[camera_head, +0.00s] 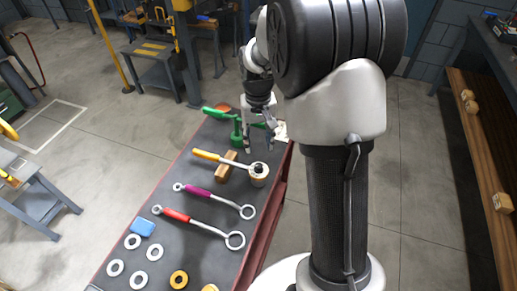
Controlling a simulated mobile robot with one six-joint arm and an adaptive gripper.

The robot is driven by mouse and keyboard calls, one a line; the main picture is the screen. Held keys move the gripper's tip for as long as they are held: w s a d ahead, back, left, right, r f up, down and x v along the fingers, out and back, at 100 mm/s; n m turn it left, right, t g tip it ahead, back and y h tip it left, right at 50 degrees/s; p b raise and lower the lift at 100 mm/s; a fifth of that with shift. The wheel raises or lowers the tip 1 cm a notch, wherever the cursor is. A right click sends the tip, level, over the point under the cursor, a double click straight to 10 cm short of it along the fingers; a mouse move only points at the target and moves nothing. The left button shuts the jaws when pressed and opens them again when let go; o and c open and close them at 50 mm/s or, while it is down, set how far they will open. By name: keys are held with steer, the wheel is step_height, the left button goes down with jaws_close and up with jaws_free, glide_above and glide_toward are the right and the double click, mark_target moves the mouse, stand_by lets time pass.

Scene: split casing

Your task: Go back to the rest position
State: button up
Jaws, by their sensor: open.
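My gripper (259,145) hangs open with its fingers pointing down over the far right part of the workbench (172,220). Nothing shows between its fingers. It is beside a green tool or fixture (237,132), and I cannot tell whether they touch. My arm hides part of the bench's right side.
A purple-handled wrench (198,192), a red-handled wrench (177,215), a blue block (143,228) and several rings (133,241) lie on the bench. A wooden block (226,166) sits under the yellow wrench. Open floor (435,190) is at right, before a shelf (485,140).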

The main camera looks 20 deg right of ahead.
steer(key=shift+r, duration=0.4)
steer(key=s+a+r+n+t, duration=0.1)
steer(key=s+a+r, duration=0.2)
steer(key=s+r, duration=0.25)
steer(key=s+a+r+t, duration=0.1)
steer(key=s+a+r, duration=0.2)
steer(key=s+r, duration=0.3)
steer(key=s+a+r+n+t, duration=0.2)
steer(key=s+a, duration=0.1)
steer(key=s, duration=0.9)
steer(key=shift+s+a+r+t, duration=0.2)
steer(key=shift+s+t, duration=0.1)
steer(key=shift+s, duration=0.1)
